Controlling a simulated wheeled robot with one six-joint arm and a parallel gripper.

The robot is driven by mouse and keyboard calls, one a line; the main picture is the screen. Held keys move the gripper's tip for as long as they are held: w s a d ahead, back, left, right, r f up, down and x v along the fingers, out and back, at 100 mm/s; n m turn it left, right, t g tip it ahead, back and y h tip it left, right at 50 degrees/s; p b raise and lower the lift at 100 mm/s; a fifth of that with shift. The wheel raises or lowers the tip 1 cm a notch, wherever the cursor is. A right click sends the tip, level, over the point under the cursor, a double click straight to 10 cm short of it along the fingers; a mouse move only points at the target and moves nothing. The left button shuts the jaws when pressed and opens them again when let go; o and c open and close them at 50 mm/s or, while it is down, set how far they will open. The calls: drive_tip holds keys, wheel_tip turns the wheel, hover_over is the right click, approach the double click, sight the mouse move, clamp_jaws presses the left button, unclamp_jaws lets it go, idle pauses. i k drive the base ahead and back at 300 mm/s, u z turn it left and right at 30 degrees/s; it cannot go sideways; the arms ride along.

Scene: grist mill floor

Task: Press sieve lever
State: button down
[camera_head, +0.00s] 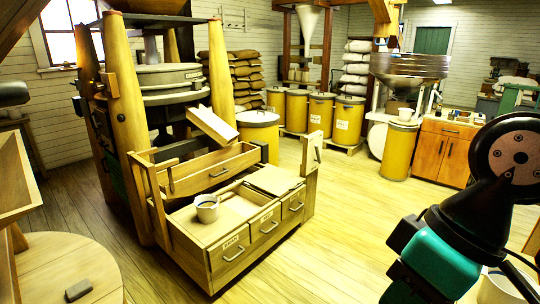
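A wooden sieve-like machine with drawers (240,235) stands in the middle, below a large round mill (165,80) held between thick wooden posts. Its long upper tray (205,172) sits above the drawers, and a slanted wooden chute (212,125) comes down toward it. An upright wooden piece (312,150) with a small pale part stands at its right end; I cannot tell if this is the sieve lever. My teal and black arm shows at the lower right; my gripper is not in view.
A cup (207,209) stands on the drawer unit. A round wooden table (70,268) with a grey block (78,290) is at lower left. Yellow bins (349,120), stacked sacks (246,75) and an orange cabinet (443,152) line the back. The floor right of the drawers is clear.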

sight(316, 146)
drive_tip(key=u, duration=0.35)
drive_tip(key=i, duration=1.8)
drive_tip(key=z, duration=0.7)
drive_tip(key=i, duration=0.85)
drive_tip(key=z, duration=0.5)
drive_tip(key=i, duration=0.95)
drive_tip(key=z, duration=0.05)
